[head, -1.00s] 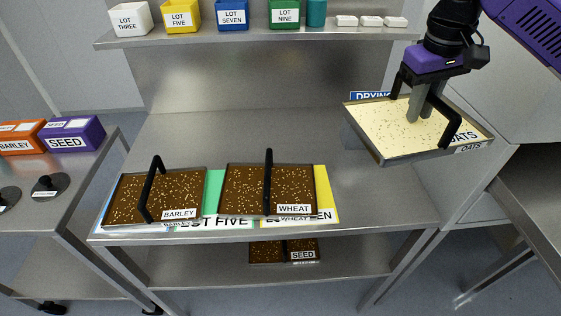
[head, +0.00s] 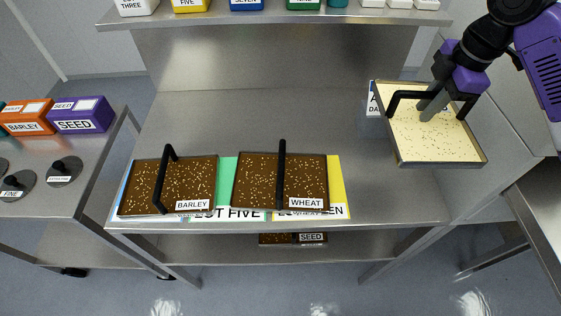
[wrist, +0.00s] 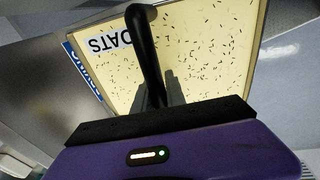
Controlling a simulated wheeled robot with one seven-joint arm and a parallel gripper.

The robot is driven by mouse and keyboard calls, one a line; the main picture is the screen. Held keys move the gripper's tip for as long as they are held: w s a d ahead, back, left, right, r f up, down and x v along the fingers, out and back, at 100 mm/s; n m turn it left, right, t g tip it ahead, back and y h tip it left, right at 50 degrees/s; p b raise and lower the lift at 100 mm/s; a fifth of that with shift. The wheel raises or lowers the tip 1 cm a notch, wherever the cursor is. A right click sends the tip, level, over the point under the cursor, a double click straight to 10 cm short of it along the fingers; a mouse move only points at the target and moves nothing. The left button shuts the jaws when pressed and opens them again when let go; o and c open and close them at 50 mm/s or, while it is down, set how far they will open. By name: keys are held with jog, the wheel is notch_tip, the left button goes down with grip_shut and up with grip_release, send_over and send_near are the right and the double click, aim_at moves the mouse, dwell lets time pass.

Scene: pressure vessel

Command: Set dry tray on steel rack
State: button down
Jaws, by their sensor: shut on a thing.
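My gripper (head: 432,104) is shut on the black handle of a pale cream tray with dark specks, the oats tray (head: 428,141). The tray is held up at the right end of the steel table, turned and tilted in the head view. In the wrist view the oats tray (wrist: 215,50) shows an OATS label, and the gripper (wrist: 160,90) closes on its handle. A blue-and-white sign (head: 374,100), DRYING in the earlier view, is partly hidden behind the tray. The steel rack (head: 290,120) has a main top, an upper shelf and a lower shelf.
Dark trays labelled BARLEY (head: 185,186) and WHEAT (head: 255,180) stand on coloured mats at the front of the top. A dark SEED tray (head: 278,239) is on the lower shelf. Small bins line the upper shelf (head: 270,20). A side table (head: 85,165) is at left. The top's middle is clear.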

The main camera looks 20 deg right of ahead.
jog(key=shift+f+n, duration=0.1)
jog(key=shift+n, duration=0.2)
jog(key=shift+f, duration=0.3)
notch_tip(320, 180, down, 19)
jog(key=shift+f+p, duration=0.15)
jog(key=shift+p, duration=0.5)
jog(key=c, duration=1.4)
grip_release()
jog(key=shift+f, duration=0.15)
jog(key=shift+o, duration=0.2)
notch_tip(320, 180, up, 12)
jog(key=s+b, duration=0.1)
jog(key=s, duration=0.1)
jog(key=shift+d+b, duration=0.35)
